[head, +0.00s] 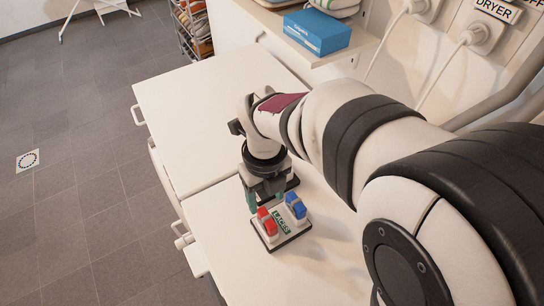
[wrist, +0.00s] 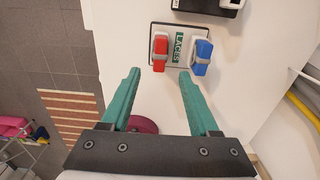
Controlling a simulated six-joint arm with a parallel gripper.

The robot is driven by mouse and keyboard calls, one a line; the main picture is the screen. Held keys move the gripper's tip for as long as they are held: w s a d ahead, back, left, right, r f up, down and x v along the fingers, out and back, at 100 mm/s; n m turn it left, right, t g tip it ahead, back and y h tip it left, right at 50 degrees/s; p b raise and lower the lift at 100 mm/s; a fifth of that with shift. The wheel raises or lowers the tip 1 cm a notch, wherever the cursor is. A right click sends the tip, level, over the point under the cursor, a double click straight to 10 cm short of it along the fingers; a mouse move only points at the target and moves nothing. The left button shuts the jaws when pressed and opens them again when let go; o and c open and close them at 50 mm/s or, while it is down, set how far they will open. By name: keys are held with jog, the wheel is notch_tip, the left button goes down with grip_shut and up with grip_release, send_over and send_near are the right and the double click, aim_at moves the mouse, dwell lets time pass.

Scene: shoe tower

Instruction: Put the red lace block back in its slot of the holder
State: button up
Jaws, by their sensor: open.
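The holder (head: 281,236), a small pale base with a dark edge and a green "LACES" label, stands on the white top. It also shows in the wrist view (wrist: 178,68). The red lace block (head: 267,221) is upright at the holder's left side, also in the wrist view (wrist: 160,48). I cannot tell how deep it sits. The blue lace block (head: 296,206) is at the right side, also in the wrist view (wrist: 202,52). My gripper (wrist: 160,74) is open and empty, its teal fingertips just short of the holder, roughly in line with the red block.
A black object (wrist: 210,5) stands just beyond the holder. A dark red round shape (wrist: 143,125) is partly hidden below my gripper. A blue box (head: 317,33) is on the shelf at the back. The white top (head: 200,110) is clear at the left.

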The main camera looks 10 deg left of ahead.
notch_tip(320, 180, up, 6)
dwell(0.7)
jog(key=s+d+n+y, duration=0.1)
jog(key=s+d+n, duration=1.3)
jog(key=n, duration=0.7)
jog(key=shift+s+d+f+y, duration=0.2)
jog(key=shift+d+f+y, duration=0.2)
jog(key=shift+d, duration=0.25)
dwell(0.4)
